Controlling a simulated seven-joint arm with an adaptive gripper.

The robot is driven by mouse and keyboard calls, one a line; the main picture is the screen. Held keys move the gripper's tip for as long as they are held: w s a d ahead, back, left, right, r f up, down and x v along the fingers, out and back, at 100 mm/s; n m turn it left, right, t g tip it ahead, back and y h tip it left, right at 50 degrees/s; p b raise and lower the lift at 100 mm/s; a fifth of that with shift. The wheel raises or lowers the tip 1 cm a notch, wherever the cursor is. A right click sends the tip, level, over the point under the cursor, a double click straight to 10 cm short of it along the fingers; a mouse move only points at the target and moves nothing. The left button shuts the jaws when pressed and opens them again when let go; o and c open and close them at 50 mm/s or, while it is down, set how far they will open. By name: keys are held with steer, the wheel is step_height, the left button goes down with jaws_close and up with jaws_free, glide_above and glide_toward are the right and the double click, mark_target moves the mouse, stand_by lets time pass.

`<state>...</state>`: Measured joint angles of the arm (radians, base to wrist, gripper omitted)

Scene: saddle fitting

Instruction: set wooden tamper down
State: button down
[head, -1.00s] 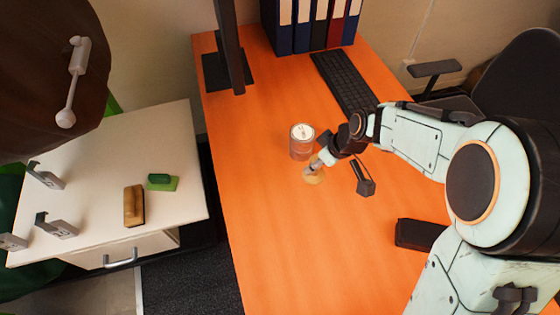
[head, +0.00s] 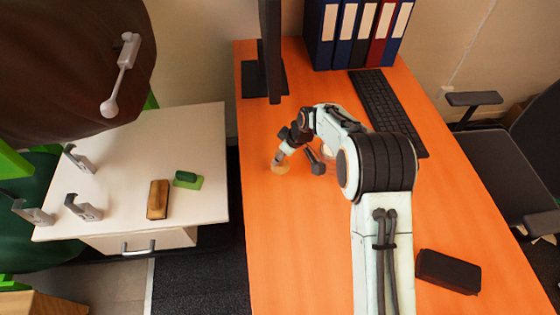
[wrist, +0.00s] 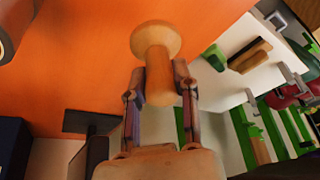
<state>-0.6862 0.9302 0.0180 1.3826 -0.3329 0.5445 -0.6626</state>
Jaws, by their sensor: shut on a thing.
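The wooden tamper (wrist: 156,42) has a round, pale wooden disc and a short handle. In the wrist view its handle sits between the two fingers of my gripper (wrist: 159,84), which is shut on it. In the head view the tamper's disc (head: 281,169) is at the lower end of my gripper (head: 279,159), over the orange desk (head: 290,235) near its left edge. I cannot tell whether the disc touches the desk or hangs just above it.
Left of the desk stands a white cabinet (head: 115,195) with a wooden block (head: 158,199), a green item (head: 187,179) and metal hooks. A black object (head: 316,161) is close right of my gripper. A monitor, keyboard (head: 385,105) and black case (head: 448,271) are on the desk.

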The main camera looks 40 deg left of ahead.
mark_target(280, 163)
steer(key=shift+w+a+f, duration=0.2)
steer(key=shift+f, duration=0.1)
steer(key=shift+w+a+f, duration=0.15)
steer(key=shift+f, duration=1.6)
steer(key=c, duration=0.9)
jaws_free()
steer(key=shift+f, duration=0.15)
steer(key=shift+o, duration=0.2)
